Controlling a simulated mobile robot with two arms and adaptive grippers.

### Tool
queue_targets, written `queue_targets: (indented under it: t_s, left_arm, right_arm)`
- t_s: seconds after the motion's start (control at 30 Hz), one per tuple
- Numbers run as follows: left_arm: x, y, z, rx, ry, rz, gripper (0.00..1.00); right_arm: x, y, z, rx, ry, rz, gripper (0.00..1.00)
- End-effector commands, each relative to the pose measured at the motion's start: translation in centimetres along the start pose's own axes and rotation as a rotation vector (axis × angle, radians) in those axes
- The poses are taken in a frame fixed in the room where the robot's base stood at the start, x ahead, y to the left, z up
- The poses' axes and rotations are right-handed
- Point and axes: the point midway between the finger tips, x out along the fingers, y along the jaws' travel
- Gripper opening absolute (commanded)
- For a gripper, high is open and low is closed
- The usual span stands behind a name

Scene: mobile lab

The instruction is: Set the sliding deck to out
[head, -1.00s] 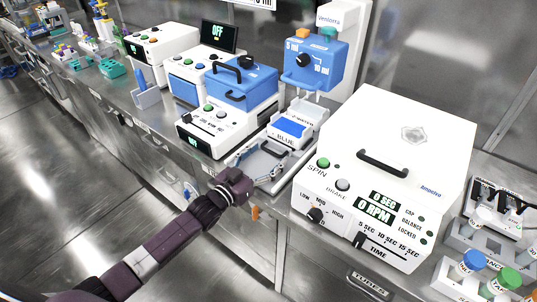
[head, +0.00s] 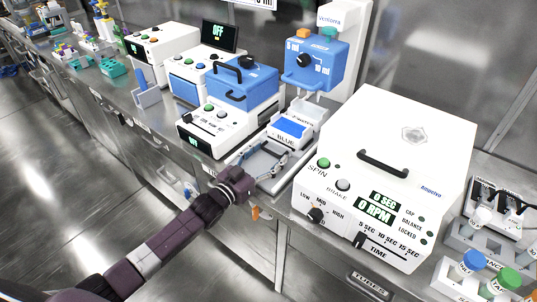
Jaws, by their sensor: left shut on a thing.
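The sliding deck (head: 304,114) is a white carriage with a blue panel, under the blue dispenser head (head: 316,62) of the white dosing station. A pale grey tray or rail frame (head: 259,161) extends in front of it towards the counter edge. My left gripper (head: 263,158) comes in from the lower left over this frame, its fingers at the deck's front end. It is shut on a part there, seemingly the deck's front; the fingers hide the exact contact. My right gripper is not in view.
A large white centrifuge (head: 390,150) stands close on the right. A white device with a blue lid (head: 240,82) stands close on the left. Tube racks (head: 495,235) with capped tubes are at the far right. The floor left of the counter is clear.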

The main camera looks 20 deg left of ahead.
Motion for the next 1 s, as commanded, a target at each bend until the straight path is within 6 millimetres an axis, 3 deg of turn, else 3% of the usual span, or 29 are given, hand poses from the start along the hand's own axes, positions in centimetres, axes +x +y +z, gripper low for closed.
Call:
queue_targets:
  t_s: [0.3,0.6,1.0]
  left_arm:
    - [-6.9,0.2,-0.1,-0.005,-0.010,0.002,0.21]
    - [-13.0,0.2,0.0,-0.005,-0.006,0.003,0.21]
    - [-13.9,0.3,0.3,-0.003,-0.005,0.004,0.21]
  right_arm:
    - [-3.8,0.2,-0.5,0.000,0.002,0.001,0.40]
    - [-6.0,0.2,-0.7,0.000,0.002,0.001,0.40]
    - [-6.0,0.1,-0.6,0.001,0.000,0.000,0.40]
